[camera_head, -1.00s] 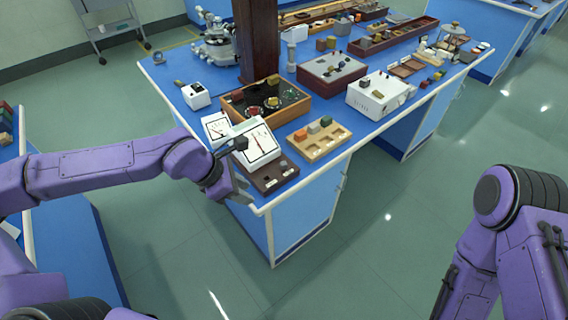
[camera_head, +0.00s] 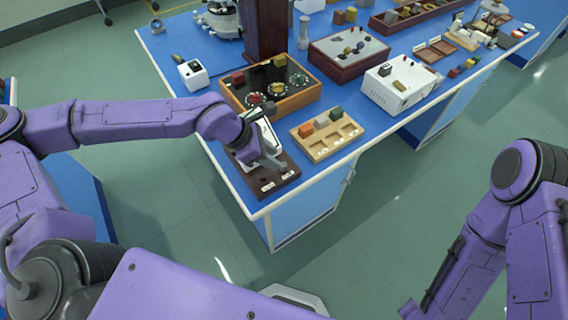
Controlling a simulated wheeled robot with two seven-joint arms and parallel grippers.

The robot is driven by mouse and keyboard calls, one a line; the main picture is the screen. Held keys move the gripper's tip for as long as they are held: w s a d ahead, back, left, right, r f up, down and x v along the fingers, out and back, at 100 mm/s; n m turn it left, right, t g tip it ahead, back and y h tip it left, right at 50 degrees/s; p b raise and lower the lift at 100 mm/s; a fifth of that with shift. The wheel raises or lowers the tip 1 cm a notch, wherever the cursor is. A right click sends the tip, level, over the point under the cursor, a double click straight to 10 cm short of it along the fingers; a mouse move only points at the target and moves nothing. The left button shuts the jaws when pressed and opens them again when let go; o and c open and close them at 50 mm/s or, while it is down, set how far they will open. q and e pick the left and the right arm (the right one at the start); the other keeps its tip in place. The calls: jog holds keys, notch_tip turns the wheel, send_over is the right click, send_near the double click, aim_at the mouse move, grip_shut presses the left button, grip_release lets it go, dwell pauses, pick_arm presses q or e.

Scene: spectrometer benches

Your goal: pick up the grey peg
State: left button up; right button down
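The grey peg (camera_head: 321,121) stands in a light wooden board (camera_head: 321,154) on the blue bench, between an orange peg (camera_head: 305,130) and a green peg (camera_head: 336,114). The board's front row of recesses looks empty. My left gripper (camera_head: 272,163) is to the left of the board, above a dark red-brown block with small sockets (camera_head: 265,187). It is apart from the grey peg. Its fingers are small and partly hidden by the wrist, so I cannot tell whether they are open. My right arm is at the right, and its gripper is not in view.
A wooden box with knobs (camera_head: 270,84) and a dark red box (camera_head: 348,48) stand behind the pegs. A white box (camera_head: 400,88) is to the right. A brown post (camera_head: 266,28) rises at the back. The bench (camera_head: 222,165) has its corner near my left arm.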

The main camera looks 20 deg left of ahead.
aim_at(283, 168)
pick_arm(q)
jog(key=x, duration=0.3)
jog(key=p+x, duration=0.1)
jog(key=x, duration=0.1)
jog(key=shift+w+a+f, duration=0.15)
jog(key=shift+w+f, duration=0.1)
jog(key=shift+f, duration=0.05)
grip_shut()
jog(key=shift+r, duration=0.15)
